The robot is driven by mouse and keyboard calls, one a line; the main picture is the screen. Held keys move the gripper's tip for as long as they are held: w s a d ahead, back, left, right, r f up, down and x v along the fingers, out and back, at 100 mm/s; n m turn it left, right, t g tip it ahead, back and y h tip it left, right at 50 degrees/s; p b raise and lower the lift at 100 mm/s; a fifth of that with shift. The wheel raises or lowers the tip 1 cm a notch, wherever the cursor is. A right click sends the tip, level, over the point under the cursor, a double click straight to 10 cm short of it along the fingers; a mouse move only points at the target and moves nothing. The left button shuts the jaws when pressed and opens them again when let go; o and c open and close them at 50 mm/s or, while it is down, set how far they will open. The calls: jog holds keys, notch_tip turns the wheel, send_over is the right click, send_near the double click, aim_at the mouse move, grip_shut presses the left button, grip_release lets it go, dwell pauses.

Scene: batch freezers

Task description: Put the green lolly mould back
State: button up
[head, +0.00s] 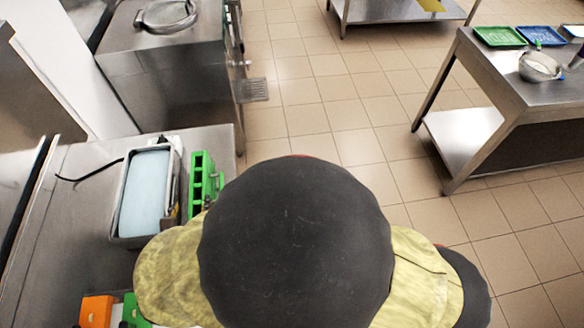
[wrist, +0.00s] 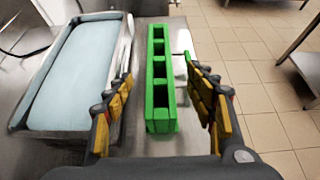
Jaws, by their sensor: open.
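The green lolly mould (wrist: 157,121) is a long narrow block with a row of open cavities, lying on the steel counter near its right edge. It also shows in the head view (head: 197,185), partly hidden by my arm. My gripper (wrist: 159,80) is open and empty in the wrist view. Its two yellow-padded fingers are on either side of the mould, with a gap on both sides. I cannot tell how high the fingers are above the counter. In the head view my arm hides the gripper.
A grey tub (head: 126,222) with a pale blue surface stands left of the mould, close to my left finger. Orange (head: 97,311) and green (head: 135,312) items are at the counter's front. A steel table (head: 548,93) with trays stands right. The tiled floor between is clear.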

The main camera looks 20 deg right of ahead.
jog(key=w+d+r+m+g+h, duration=0.1)
jog(key=d+r+m+g+h, duration=0.2)
jog(key=d+m, duration=0.7)
jog(key=w+d+r+m+g+h, duration=0.1)
jog(key=d+r+m+g, duration=0.3)
jog(key=d, duration=0.9)
jog(key=s+d+r+m+y, duration=0.5)
jog(key=s+d+r+m, duration=0.5)
jog(key=m, duration=1)
jog(key=shift+s+d+r, duration=0.25)
jog(key=shift+s+d, duration=0.15)
jog(key=shift+s, duration=0.25)
